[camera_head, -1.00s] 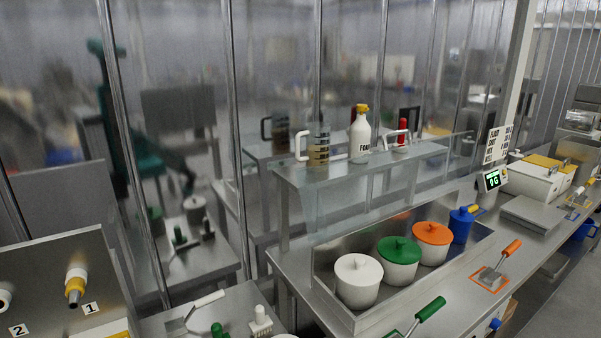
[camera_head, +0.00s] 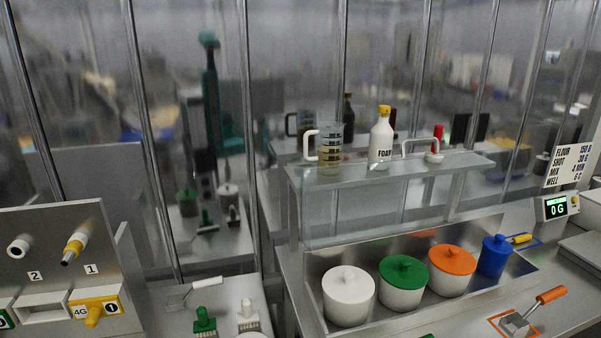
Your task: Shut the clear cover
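My gripper is not in view. No part is clearly marked as the clear cover, and I cannot tell whether it is in view. A see-through panel (camera_head: 375,222) stands below the front of the raised shelf (camera_head: 455,171), behind a row of lidded pots. The white pot (camera_head: 348,300), green-lidded pot (camera_head: 402,292) and orange-lidded pot (camera_head: 452,279) stand in a shallow metal tray (camera_head: 318,262) with a blue canister (camera_head: 493,257).
A measuring jug (camera_head: 329,150) and a white bottle (camera_head: 381,140) stand on the shelf. A scale display (camera_head: 557,207) reads 0 G at right. An orange-handled scraper (camera_head: 530,312) lies front right. A nozzle panel (camera_head: 45,225) stands left. Clear walls with metal posts close the back.

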